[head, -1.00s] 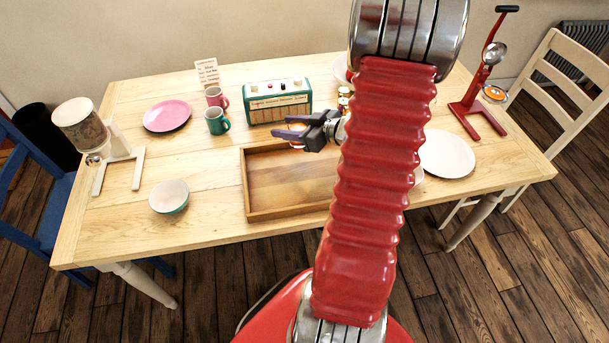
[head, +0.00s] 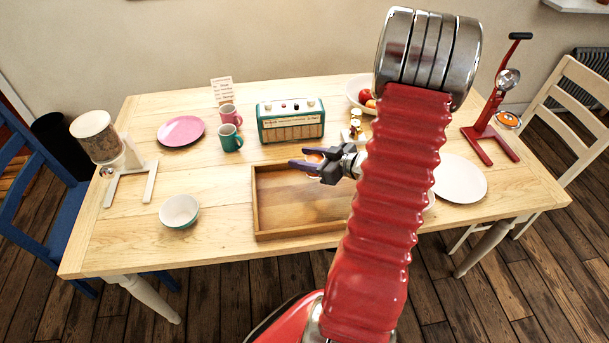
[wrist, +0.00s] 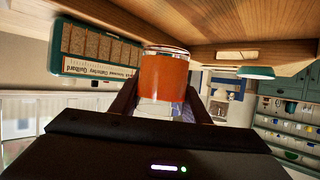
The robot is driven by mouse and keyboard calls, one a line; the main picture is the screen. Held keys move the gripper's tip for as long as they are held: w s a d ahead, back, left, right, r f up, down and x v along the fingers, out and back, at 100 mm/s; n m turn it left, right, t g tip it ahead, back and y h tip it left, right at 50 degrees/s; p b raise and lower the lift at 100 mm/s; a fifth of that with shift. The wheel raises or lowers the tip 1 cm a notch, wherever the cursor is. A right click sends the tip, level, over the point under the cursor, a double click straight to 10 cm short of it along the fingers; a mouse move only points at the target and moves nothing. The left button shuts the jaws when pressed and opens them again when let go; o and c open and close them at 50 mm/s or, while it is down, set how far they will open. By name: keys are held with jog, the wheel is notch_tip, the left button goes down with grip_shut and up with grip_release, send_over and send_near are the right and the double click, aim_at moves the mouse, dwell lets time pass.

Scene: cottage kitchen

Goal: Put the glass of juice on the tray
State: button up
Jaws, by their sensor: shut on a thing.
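The glass of juice (wrist: 163,78) is orange, with a clear band at one end. It also shows as a small orange patch between the fingers in the head view (head: 314,157). My gripper (head: 308,160) is shut on it, with a dark finger on each side in the wrist view. The wooden tray (head: 262,236) lies on the table, its floor empty where it shows. In the head view the gripper and glass appear over the tray's back part; I cannot tell the gap beneath the glass. My arm hides the tray's right end.
A green radio (head: 290,121) stands just behind the tray. Pink (head: 229,115) and green (head: 230,138) mugs stand back left. A bowl (head: 179,212) is left of the tray, a white plate (head: 460,178) right. A dispenser (head: 96,138) and red juicer stand (head: 485,135) flank the table.

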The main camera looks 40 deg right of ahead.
jog(key=shift+f, duration=1.1)
jog(key=shift+f, duration=2.1)
jog(key=o, duration=1.2)
jog(key=shift+f, duration=0.1)
jog(key=v, duration=1.2)
